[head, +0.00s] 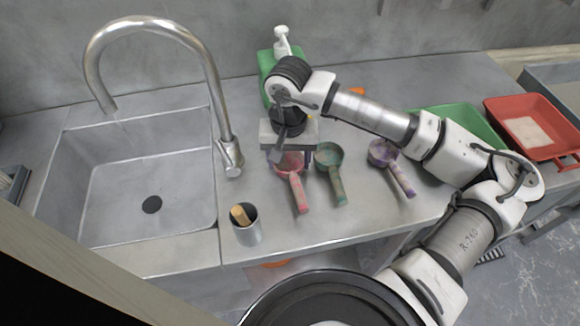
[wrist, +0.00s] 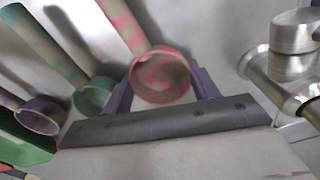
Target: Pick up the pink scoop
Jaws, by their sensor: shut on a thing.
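The pink scoop (head: 297,188) is on the metal counter, its handle pointing toward the front edge. Its round cup sits under my gripper (head: 289,158). In the wrist view the pink scoop (wrist: 161,75) has its cup between the two purple fingers of my gripper (wrist: 161,84), which are shut on it. The far side of the cup is partly hidden by the gripper in the head view. I cannot tell whether the scoop is lifted off the counter.
A green scoop (head: 336,182) lies close on the right, then a purple scoop (head: 402,180). A metal cup (head: 247,231) stands front left, beside the sink (head: 150,222) and faucet (head: 229,158). A green tub (head: 468,118) and red tub (head: 493,107) are at right.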

